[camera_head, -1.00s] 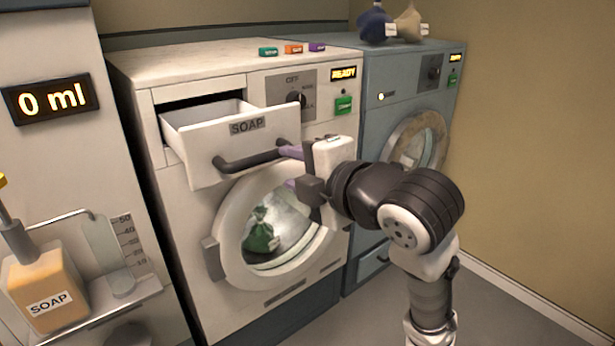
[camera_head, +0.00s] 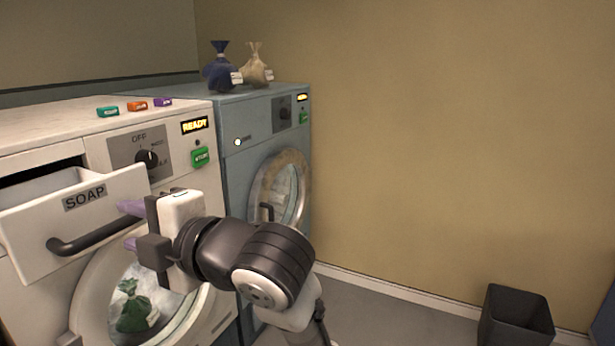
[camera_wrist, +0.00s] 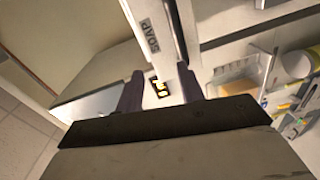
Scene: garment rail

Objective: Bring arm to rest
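My gripper (camera_head: 131,226) is in front of the white washing machine (camera_head: 60,130), at the right end of the soap drawer's handle (camera_head: 85,240). Its two purple fingers are apart, with nothing seen between them; the wrist view also shows the fingers apart (camera_wrist: 160,92). The soap drawer (camera_head: 85,200) is pulled out, close to the fingers. My arm reaches forward, with its wrist bent low in front of the machine. Whether a finger touches the handle I cannot tell.
The washer's round door (camera_head: 90,300) is below my gripper, with a green bag (camera_head: 135,312) behind its glass. A blue-grey machine (camera_head: 235,165) stands beside it, with two bags (camera_head: 219,70) on top. A dark bin (camera_head: 515,318) stands at the right; the floor between is clear.

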